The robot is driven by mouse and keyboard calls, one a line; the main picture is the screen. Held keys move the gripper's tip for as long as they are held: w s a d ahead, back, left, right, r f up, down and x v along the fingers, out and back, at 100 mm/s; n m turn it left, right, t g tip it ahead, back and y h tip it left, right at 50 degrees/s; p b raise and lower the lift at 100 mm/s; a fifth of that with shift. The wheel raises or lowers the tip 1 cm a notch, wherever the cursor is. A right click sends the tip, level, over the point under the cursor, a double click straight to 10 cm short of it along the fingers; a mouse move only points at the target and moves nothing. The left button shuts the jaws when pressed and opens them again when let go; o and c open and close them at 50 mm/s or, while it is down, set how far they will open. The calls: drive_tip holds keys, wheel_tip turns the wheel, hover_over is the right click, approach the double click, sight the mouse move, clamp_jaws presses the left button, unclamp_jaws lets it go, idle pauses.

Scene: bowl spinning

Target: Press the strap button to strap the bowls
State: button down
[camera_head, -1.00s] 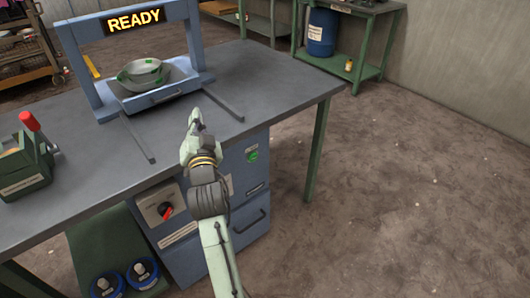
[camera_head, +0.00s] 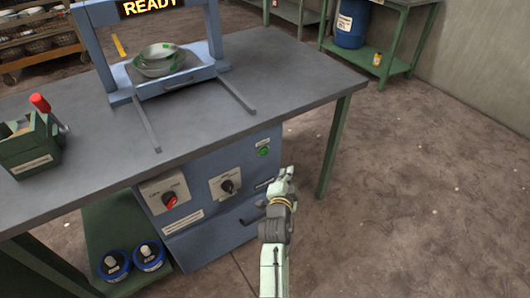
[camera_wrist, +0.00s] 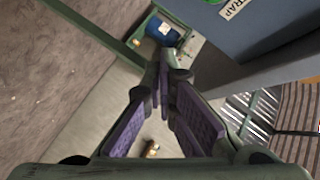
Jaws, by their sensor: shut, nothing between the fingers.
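The green strap button (camera_head: 263,152) is on the front of the blue cabinet, upper right, under a small label. In the wrist view only the button's edge (camera_wrist: 213,2) shows at the top, beside the STRAP label (camera_wrist: 232,9). My gripper (camera_head: 288,171) is shut and empty, in front of the cabinet, to the right of and below the button in the head view. Contact with the button is not visible. The bowls (camera_head: 158,55), grey with green marks, sit stacked in the blue strapping frame (camera_head: 97,55) under a lit READY sign.
The cabinet also has a red rotary switch (camera_head: 170,200) and a black knob (camera_head: 228,187). The grey tabletop (camera_head: 200,115) overhangs it. A green table leg (camera_head: 332,150) is right of my gripper; the floor (camera_head: 430,190) beyond is open.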

sight(264, 152)
drive_tip(key=shift+d+f, duration=0.1)
drive_tip(key=shift+f, duration=0.1)
drive_tip(key=w+a+b, duration=0.3)
drive_tip(key=w+a, duration=0.2)
drive_tip(key=w, duration=0.2)
idle(0.5)
drive_tip(key=shift+a, duration=0.1)
drive_tip(key=shift+w, duration=0.1)
idle(1.1)
drive_tip(key=shift+w+a+b, duration=0.25)
drive_tip(key=shift+w+b, duration=0.05)
drive_tip(key=shift+b, duration=0.15)
